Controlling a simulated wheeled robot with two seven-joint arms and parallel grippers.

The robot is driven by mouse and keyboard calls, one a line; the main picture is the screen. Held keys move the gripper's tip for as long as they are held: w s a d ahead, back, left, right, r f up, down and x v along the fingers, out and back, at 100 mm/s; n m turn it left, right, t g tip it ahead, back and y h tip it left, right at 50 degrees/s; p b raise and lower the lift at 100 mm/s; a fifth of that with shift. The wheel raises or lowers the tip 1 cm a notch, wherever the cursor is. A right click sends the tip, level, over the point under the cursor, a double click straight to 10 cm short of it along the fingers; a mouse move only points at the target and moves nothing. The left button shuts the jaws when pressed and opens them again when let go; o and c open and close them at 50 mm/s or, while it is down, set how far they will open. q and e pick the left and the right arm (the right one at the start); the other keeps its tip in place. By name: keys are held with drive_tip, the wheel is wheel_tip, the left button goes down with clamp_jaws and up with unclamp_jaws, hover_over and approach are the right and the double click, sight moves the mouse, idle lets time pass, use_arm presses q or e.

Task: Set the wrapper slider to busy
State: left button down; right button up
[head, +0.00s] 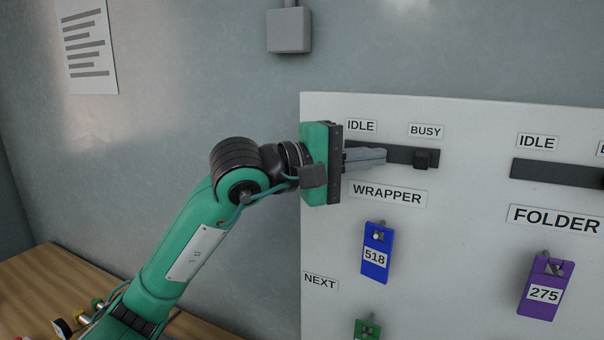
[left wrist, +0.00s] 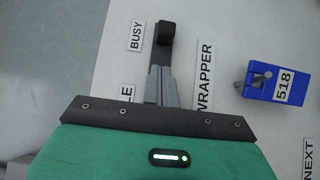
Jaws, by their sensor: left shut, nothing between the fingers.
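The wrapper slider's black knob (head: 422,160) sits at the right end of its dark track (head: 402,153), below the BUSY label (head: 426,131). The IDLE label (head: 361,126) is above the track's left part and the WRAPPER label (head: 388,195) is below it. My left gripper (head: 384,157) is shut and empty, its fingertips in front of the track, left of the knob and apart from it. In the left wrist view the knob (left wrist: 166,32) is beyond the fingertips (left wrist: 158,70), with bare track between. My right gripper is not in view.
On the white board (head: 470,265), a blue tag 518 (head: 376,260) hangs below the wrapper label, with a green tag (head: 367,329) lower down. To the right are the folder slider track (head: 550,172) and a purple tag 275 (head: 545,290). A grey box (head: 288,31) is on the wall.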

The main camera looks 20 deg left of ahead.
use_arm(q)
drive_tip(key=b+v, duration=0.3)
drive_tip(key=v, duration=0.7)
drive_tip(key=shift+b, duration=0.3)
drive_tip(key=shift+a, duration=0.1)
drive_tip(key=shift+w+a, duration=0.1)
